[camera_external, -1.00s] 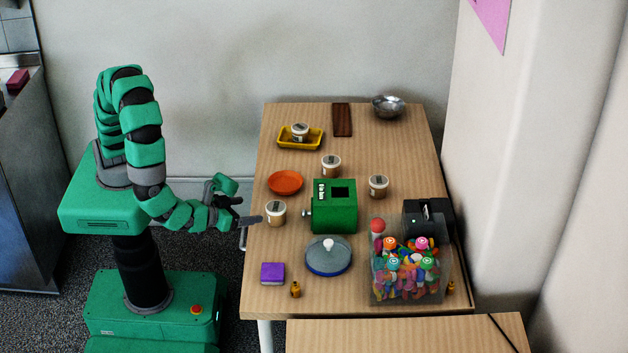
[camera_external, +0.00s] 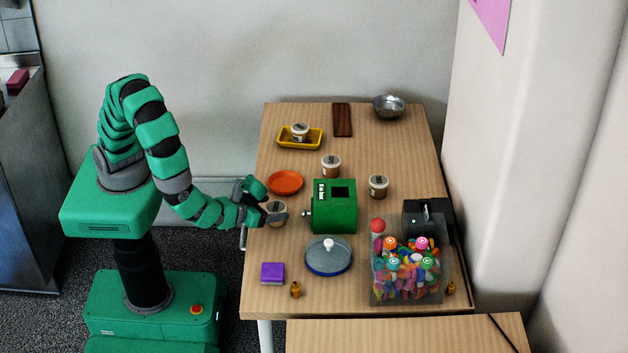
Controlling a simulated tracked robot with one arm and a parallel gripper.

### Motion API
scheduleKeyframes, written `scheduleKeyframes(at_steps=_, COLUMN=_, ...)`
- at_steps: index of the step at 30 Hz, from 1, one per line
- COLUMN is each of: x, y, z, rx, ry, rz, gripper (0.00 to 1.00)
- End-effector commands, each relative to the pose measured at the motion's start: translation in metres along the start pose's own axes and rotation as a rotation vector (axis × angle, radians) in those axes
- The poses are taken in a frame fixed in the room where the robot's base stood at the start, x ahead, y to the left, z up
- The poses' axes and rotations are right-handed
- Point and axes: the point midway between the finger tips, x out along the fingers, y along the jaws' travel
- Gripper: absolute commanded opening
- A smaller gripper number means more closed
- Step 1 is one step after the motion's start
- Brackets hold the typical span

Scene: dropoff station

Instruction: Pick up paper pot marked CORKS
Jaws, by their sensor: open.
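Several small paper pots with pale lids stand on the wooden table, and their markings are too small to read, so I cannot tell which says CORKS. One pot (camera_external: 277,208) is at the left edge, partly hidden by my gripper. Another pot (camera_external: 331,166) stands behind the green box, and another (camera_external: 378,186) to the right of it. A further pot (camera_external: 300,132) sits on the yellow tray (camera_external: 285,143). My gripper (camera_external: 275,204) is open at the left-edge pot, its fingers seeming to lie on either side of it. I cannot tell whether they touch it.
A green box (camera_external: 335,215) stands just right of my gripper, and an orange plate (camera_external: 286,182) lies just behind. A grey round lid (camera_external: 328,256), purple block (camera_external: 272,273) and clear bin (camera_external: 408,280) are nearer the front.

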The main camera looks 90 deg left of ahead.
Motion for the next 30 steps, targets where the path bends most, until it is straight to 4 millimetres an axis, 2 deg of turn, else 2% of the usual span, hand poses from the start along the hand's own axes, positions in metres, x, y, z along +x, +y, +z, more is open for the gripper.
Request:
scheduleKeyframes(at_steps=10, x=0.038, y=-0.003, z=0.005, rx=0.000, ry=0.002, rz=-0.001, gripper=0.77)
scheduleKeyframes(at_steps=22, x=0.045, y=-0.002, z=0.004, rx=0.000, ry=0.002, rz=0.001, gripper=0.77)
scheduleKeyframes(at_steps=23, x=0.045, y=-0.002, z=0.004, rx=0.000, ry=0.002, rz=0.001, gripper=0.72)
scheduleKeyframes(at_steps=28, x=0.045, y=-0.002, z=0.004, rx=0.000, ry=0.001, rz=0.001, gripper=0.24)
scheduleKeyframes(at_steps=30, x=0.045, y=-0.002, z=0.004, rx=0.000, ry=0.001, rz=0.001, gripper=0.24)
